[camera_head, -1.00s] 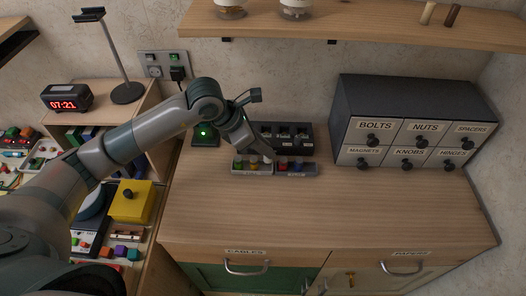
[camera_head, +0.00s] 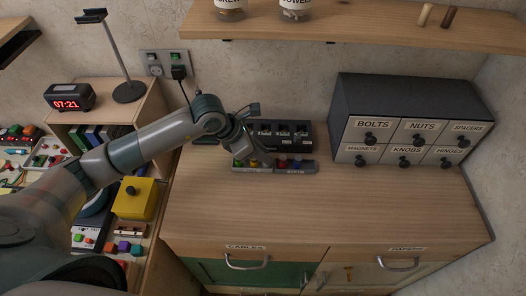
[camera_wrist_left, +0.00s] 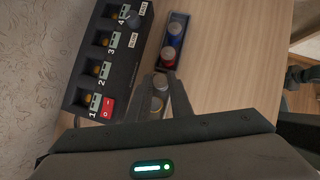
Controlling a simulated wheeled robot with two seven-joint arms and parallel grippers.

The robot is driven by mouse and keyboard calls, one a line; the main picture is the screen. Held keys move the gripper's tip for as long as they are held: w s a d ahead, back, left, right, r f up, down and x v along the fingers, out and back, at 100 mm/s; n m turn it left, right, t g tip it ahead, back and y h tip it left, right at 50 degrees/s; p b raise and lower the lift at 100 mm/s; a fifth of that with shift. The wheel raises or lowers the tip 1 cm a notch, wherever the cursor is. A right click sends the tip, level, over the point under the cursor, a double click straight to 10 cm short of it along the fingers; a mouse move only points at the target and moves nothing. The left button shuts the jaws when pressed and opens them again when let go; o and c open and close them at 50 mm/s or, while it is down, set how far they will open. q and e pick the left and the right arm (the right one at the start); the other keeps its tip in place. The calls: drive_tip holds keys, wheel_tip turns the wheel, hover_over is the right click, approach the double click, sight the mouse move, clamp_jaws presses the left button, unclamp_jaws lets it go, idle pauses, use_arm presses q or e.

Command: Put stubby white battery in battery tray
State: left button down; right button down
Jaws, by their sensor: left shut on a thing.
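My left gripper (camera_head: 262,157) is over the small trays at the back of the wooden worktop. A narrow grey tray (camera_head: 250,169) under the gripper holds green and yellow pieces. Beside it, a second tray (camera_head: 296,171) holds red and blue cylinders. I cannot read which is the battery tray. My right gripper is not in view.
A black unit with numbered slots (camera_head: 283,130) stands directly behind the trays; its red switch (camera_wrist_left: 107,107) shows in the left wrist view. A labelled drawer cabinet (camera_head: 410,115) stands to the right. A shelf (camera_head: 360,28) hangs above. The worktop in front is clear.

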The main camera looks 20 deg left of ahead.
use_arm(q)
drive_tip(key=shift+f, duration=0.1)
drive_tip(key=c, duration=1.6)
unclamp_jaws()
drive_tip(key=shift+r, duration=0.2)
drive_tip(key=shift+a+r, duration=0.1)
drive_tip(key=shift+a, duration=0.05)
drive_tip(key=shift+b+v, duration=2.25)
drive_tip(key=shift+v, duration=3.6)
drive_tip(key=shift+s, duration=0.1)
